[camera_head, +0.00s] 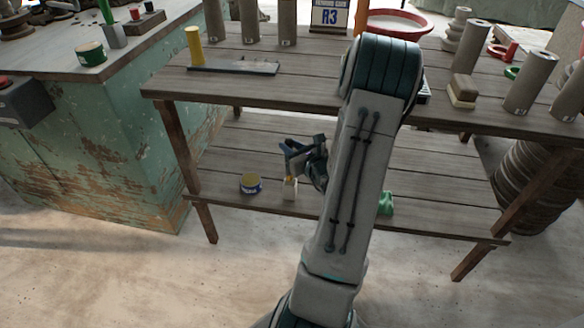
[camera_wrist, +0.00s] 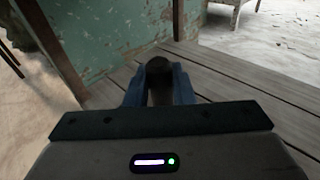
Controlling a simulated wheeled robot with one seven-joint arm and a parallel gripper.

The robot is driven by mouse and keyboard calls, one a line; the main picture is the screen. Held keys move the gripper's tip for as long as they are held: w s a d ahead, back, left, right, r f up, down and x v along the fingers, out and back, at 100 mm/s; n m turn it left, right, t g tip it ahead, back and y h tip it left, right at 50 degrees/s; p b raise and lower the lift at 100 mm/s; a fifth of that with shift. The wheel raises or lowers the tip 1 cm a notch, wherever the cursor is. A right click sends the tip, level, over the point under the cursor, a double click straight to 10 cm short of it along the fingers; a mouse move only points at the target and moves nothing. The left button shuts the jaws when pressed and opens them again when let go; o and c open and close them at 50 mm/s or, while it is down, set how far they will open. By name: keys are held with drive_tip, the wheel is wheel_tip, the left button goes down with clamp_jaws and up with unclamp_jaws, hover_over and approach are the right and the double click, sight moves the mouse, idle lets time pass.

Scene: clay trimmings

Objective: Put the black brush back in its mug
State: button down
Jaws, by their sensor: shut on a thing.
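My gripper (camera_head: 292,150) is over the lower wooden shelf, partly hidden by my arm. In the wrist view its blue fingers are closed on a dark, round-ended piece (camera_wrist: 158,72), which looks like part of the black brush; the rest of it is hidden. A small pale upright thing (camera_head: 290,190) with a yellow top stands on the shelf just below the gripper; I cannot tell what it is. A grey cup (camera_head: 115,38) with a green stick in it stands on the green cabinet at upper left. I cannot tell which mug is the brush's.
A green object (camera_head: 386,203) lies right of my arm.

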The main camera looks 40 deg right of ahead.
wheel_tip(320, 180, down, 7)
drive_tip(key=b, duration=0.2)
drive_tip(key=shift+s+b, duration=0.15)
drive_tip(key=shift+b, duration=0.2)
drive_tip(key=shift+f, duration=0.15)
drive_tip(key=c, duration=1.3)
unclamp_jaws()
drive_tip(key=shift+o, duration=0.2)
